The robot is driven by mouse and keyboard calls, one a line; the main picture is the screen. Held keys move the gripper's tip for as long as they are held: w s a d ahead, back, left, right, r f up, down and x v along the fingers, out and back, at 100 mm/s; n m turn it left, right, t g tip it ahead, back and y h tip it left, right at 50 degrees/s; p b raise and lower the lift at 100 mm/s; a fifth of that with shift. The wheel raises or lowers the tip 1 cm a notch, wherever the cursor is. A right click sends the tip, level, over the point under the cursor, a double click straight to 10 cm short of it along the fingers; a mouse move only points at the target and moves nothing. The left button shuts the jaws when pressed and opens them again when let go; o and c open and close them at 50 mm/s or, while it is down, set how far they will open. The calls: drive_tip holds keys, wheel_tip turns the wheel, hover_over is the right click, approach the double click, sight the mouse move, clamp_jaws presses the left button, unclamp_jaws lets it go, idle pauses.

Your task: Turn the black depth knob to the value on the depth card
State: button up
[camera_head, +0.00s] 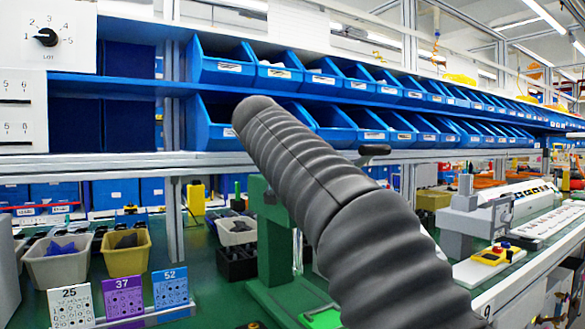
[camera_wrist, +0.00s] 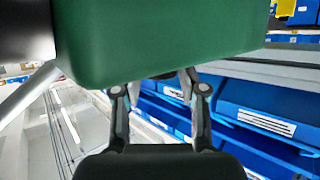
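My gripper (camera_wrist: 160,86) shows in the wrist view with its two fingers apart, close under a large green machine body (camera_wrist: 160,40). A small dark part (camera_wrist: 164,76) shows between the fingertips at the green body's edge. It may be the depth knob, mostly hidden; I see no clear grip on it. In the head view my grey ribbed arm hides the gripper and much of the green machine (camera_head: 270,235). Three number cards stand at lower left: a white 25 card (camera_head: 70,307), a purple 37 card (camera_head: 123,299) and a blue 52 card (camera_head: 170,288). I cannot tell which is the depth card.
A black pointer knob (camera_head: 46,37) marked LOT sits on a white panel at upper left. Rows of blue bins (camera_head: 220,70) line the shelves. A grey bin (camera_head: 58,262) and a yellow bin (camera_head: 126,255) stand behind the cards. A grey machine (camera_head: 470,215) stands at right.

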drive_tip(key=shift+o, duration=0.8)
drive_tip(key=v, duration=1.2)
